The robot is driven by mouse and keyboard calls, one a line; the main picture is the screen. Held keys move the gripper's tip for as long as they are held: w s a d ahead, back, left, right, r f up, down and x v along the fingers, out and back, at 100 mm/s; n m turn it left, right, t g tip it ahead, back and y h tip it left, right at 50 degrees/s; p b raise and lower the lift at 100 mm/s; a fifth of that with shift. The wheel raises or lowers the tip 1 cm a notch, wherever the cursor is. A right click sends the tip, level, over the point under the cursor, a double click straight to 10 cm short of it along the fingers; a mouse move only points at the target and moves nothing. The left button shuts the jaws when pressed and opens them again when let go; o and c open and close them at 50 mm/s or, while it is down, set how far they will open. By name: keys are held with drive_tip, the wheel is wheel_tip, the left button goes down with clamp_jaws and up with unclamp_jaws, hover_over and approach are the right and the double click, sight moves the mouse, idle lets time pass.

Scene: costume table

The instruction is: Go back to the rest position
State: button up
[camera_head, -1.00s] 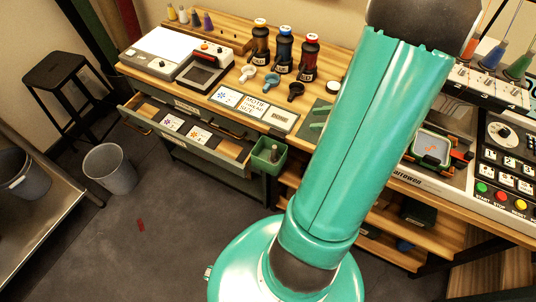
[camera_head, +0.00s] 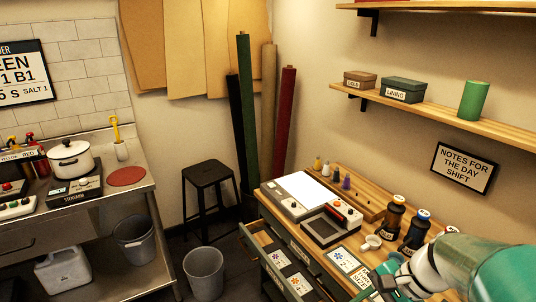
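My green and white arm (camera_head: 490,268) shows at the lower right of the head view, over the near end of the wooden costume table (camera_head: 362,187). A dark part at its end, perhaps my gripper (camera_head: 384,284), is near the table's front edge by the cards. Its fingers are too small and partly cut off by the frame to tell whether it is open or shut. I cannot see anything held.
The table holds a white light box (camera_head: 300,190), a dark tray (camera_head: 330,224), bottles (camera_head: 391,215) and a card (camera_head: 345,260). A drawer (camera_head: 262,243) stands open. A grey bin (camera_head: 204,270) and black stool (camera_head: 209,178) are on the floor. A pot (camera_head: 71,160) sits on the left counter.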

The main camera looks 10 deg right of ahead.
drive_tip(key=a+r+n+t+h, duration=0.3)
drive_tip(key=a+r+n+h, duration=0.3)
drive_tip(key=a+n, duration=0.6)
wheel_tip(320, 180, up, 3)
drive_tip(key=shift+s+f+n, duration=0.1)
drive_tip(key=shift+s+n, duration=0.15)
drive_tip(key=shift+n, duration=0.75)
drive_tip(key=shift+d, duration=0.15)
